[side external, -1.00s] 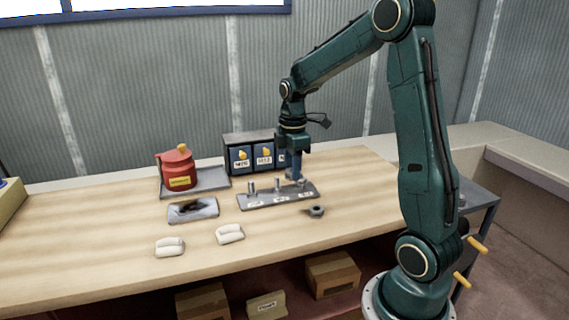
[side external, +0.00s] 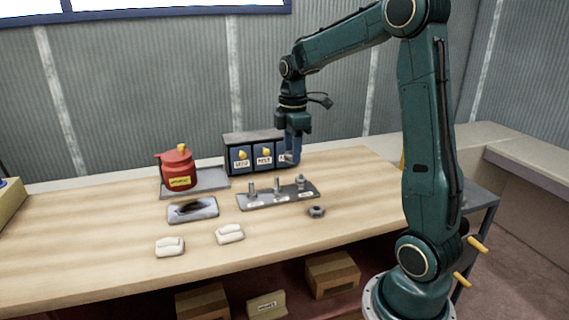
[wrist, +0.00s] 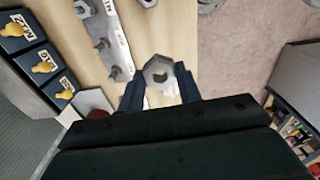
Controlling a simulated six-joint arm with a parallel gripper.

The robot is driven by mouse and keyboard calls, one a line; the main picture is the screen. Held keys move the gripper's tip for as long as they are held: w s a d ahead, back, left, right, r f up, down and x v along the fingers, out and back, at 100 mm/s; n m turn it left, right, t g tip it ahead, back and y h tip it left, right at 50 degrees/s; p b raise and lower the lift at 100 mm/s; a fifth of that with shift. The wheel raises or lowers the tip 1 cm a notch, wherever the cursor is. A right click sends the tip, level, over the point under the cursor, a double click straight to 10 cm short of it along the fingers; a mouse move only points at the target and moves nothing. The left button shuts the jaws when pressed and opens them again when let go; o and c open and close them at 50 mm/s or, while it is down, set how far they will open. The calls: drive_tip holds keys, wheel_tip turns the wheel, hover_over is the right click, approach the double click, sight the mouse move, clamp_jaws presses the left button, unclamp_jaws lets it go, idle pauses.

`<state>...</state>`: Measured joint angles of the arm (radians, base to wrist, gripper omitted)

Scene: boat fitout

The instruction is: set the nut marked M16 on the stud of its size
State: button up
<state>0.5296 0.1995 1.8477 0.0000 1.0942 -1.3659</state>
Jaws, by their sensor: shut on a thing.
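My gripper (side external: 291,160) is shut on a grey hex nut (wrist: 158,75), its hole showing between the fingertips in the wrist view. No mark on it can be read. My gripper is above and behind the grey stud plate (side external: 264,199), clear of it. The plate carries three upright studs: the left (side external: 252,188) and middle (side external: 277,185) look bare. The right stud (side external: 300,181) has a hex nut around it, also seen in the wrist view (wrist: 85,8). Another loose nut (side external: 316,211) lies on the table, right of the plate.
A dark bin rack (side external: 253,139) with yellow-knobbed fronts stands behind the plate. A red can (side external: 177,166) sits on a grey tray (side external: 215,180). A stained cloth or pad (side external: 178,212) and two white pieces (side external: 170,247) lie left. The table's front right is clear.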

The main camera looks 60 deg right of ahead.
drive_tip(key=shift+w+d, duration=0.1)
drive_tip(key=shift+w+d+f, duration=0.2)
drive_tip(key=shift+w+d, duration=0.25)
drive_tip(key=w+d+f, duration=0.5)
drive_tip(key=w+d, duration=0.4)
drive_tip(key=d, duration=0.1)
drive_tip(key=shift+w+f, duration=0.2)
drive_tip(key=shift+f, duration=0.2)
drive_tip(key=shift+f, duration=0.1)
drive_tip(key=shift+f, duration=2.4)
drive_tip(key=shift+f, duration=1.9)
idle(0.4)
drive_tip(key=o, duration=1.1)
drive_tip(key=shift+c, duration=0.2)
drive_tip(key=shift+r, duration=0.1)
